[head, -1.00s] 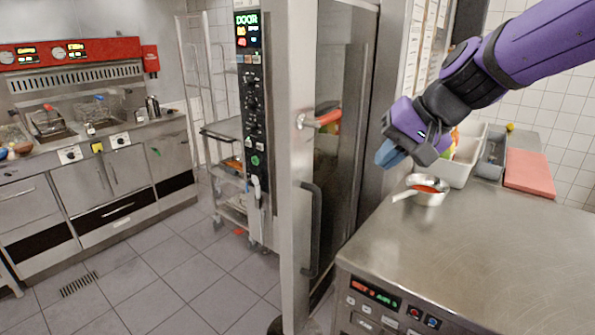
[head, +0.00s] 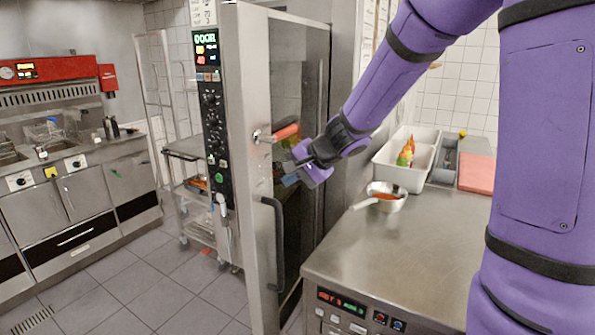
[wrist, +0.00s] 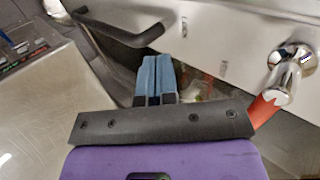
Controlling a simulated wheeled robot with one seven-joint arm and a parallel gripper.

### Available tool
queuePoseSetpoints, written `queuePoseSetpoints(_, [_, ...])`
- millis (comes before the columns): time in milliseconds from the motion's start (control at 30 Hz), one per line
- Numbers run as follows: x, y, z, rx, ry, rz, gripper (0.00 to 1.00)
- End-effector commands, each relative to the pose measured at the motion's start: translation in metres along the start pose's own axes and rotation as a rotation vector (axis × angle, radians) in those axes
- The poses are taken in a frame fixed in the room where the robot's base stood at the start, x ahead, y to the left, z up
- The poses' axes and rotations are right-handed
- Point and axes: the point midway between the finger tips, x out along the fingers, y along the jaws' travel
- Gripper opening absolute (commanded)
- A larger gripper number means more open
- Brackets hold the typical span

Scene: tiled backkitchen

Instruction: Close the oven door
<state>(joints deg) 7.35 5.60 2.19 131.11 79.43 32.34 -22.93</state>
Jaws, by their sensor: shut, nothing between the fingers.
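The oven door (head: 248,100) is a tall steel-edged door with a dark glass pane. It stands swung open beside the oven's control column (head: 212,120). On the door are a red-orange lever handle (head: 284,133) and a black bar handle (head: 276,235).
A steel counter (head: 400,240) stands right of the door, with a saucepan (head: 385,197), white bins (head: 405,175) and a red board (head: 477,172) on it. A rack trolley (head: 195,200) stands behind the control column. The tiled floor at left is clear.

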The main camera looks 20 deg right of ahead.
Motion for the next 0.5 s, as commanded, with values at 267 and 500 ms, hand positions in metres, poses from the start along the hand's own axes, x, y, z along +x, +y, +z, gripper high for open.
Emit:
queuePoseSetpoints(267, [0.049, 0.001, 0.001, 0.001, -0.003, 0.002, 0.0])
queuePoseSetpoints(500, [0.07, -0.022, 0.0, -0.003, -0.001, -0.001, 0.0])
